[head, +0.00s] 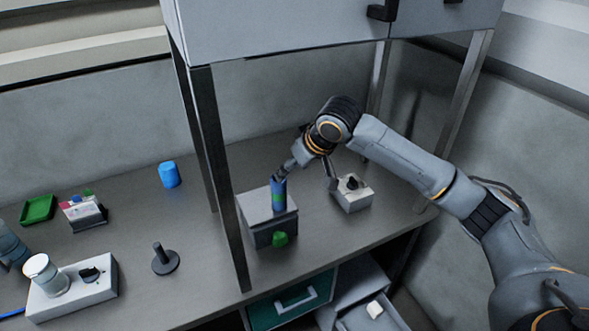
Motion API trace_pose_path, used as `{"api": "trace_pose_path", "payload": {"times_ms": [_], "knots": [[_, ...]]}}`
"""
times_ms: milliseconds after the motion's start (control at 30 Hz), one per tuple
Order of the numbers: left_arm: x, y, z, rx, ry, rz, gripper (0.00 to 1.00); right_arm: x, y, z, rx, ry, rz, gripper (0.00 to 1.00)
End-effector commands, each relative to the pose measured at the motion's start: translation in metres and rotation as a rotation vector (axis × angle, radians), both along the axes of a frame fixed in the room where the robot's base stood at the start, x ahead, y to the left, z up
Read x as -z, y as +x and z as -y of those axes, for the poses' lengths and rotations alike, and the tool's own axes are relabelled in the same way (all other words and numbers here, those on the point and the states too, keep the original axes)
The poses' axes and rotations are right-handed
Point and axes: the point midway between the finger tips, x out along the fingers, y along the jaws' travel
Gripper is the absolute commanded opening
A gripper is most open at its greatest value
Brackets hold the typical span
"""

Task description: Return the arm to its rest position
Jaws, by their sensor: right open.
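My right arm (395,155) reaches in from the right, under the raised cabinet and over the bench. Its right gripper (307,177) is open, with its fingers spread and pointing down. One finger overlaps the top of a blue cylinder with a green band (278,196), which stands upright on a grey box (255,205). The other finger hangs beside a small white box with a black knob (352,192). I see nothing held between the fingers; whether the near finger touches the cylinder I cannot tell. My left gripper does not show.
Cabinet legs (220,170) stand close by. A green knob (280,239) is on the grey box's front. Left on the bench are a blue cylinder (169,175), a black-handled stand (165,260), a white control box (75,292) and a green tray (38,209). An open drawer (372,312) juts out below.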

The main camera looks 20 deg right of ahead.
Motion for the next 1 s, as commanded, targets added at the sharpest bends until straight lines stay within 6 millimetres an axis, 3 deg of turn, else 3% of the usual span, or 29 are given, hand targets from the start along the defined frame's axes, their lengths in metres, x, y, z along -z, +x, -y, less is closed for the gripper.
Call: {"api": "trace_pose_path", "payload": {"times_ms": [433,567,667,800,1000], "knots": [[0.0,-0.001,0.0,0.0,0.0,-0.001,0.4,0.0,0.0,0.0,0.0,0.0,-0.001,0.62],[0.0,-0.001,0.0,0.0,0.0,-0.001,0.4,0.016,-0.008,-0.012,-0.029,-0.005,-0.01,0.62],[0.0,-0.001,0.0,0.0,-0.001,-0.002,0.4,0.044,-0.026,-0.035,-0.081,-0.009,-0.025,0.62],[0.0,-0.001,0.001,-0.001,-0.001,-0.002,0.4,0.091,-0.067,-0.074,-0.157,-0.004,-0.039,0.62],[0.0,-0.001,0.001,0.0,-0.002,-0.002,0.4,0.139,-0.133,-0.105,-0.19,0.019,-0.052,0.62]]}}
